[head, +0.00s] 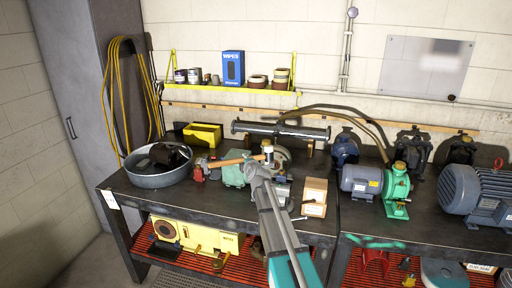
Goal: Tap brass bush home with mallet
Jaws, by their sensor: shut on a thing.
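A mallet with a wooden handle (228,162) and a pale, upright head (267,150) is above the left bench, handle pointing left. My gripper (254,164) is at the handle close to the head and is shut on the mallet. The fingertips are small and partly hidden by my own arm. A grey round motor part (283,157) is just right of the mallet head. I cannot make out the brass bush; it may be hidden behind the mallet head or my arm.
A green motor (232,174) sits under the handle, near a metal tub (157,177). A cardboard box (315,197) lies to the right. A blue motor with a green pump (397,183) stands farther right. A long cylinder (281,131) is behind. The bench's front left is clear.

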